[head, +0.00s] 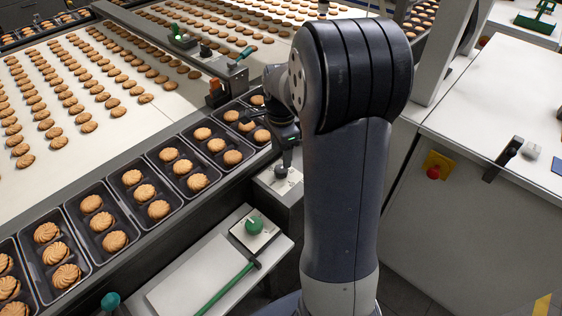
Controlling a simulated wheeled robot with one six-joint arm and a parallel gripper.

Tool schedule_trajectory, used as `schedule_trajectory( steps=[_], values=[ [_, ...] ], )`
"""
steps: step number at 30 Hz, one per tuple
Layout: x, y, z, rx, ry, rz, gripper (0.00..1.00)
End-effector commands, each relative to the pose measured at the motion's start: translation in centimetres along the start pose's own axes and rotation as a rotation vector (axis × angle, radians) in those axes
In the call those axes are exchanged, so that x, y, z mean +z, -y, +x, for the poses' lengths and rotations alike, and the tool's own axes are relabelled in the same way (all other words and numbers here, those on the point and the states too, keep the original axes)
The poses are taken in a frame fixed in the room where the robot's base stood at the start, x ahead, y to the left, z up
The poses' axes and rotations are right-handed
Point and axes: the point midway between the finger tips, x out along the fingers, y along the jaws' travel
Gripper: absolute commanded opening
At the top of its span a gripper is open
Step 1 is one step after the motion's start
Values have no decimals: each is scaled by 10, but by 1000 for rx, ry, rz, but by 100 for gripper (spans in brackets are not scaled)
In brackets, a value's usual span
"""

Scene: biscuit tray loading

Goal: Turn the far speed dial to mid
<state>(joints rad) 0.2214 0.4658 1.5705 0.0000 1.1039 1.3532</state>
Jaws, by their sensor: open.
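The far speed dial's pale plate (288,183) lies on a grey box beside the tray conveyor, just left of my arm. Its knob is mostly hidden by my gripper, so I cannot read its setting. My gripper (284,160) points down right over this plate, with its jaws open. I cannot tell whether the fingers touch the knob. A nearer dial with a green knob (254,225) sits on its own white plate, closer to me and apart from my gripper.
Dark trays (119,219) of biscuits run diagonally along the conveyor at left, near my gripper. A green-handled tool (225,287) lies on the pale side panel. A white cabinet with a red button (433,172) stands at right. My arm blocks the middle.

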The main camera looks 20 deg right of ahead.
Motion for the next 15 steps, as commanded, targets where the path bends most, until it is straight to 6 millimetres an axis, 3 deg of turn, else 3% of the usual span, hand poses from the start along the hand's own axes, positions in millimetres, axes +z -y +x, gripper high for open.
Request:
schedule_trajectory(
  steps=[6,15],
  values=[
    [0,1,-37,-2,-1,0,57],
    [0,0,-48,1,0,0,57]
  ],
)
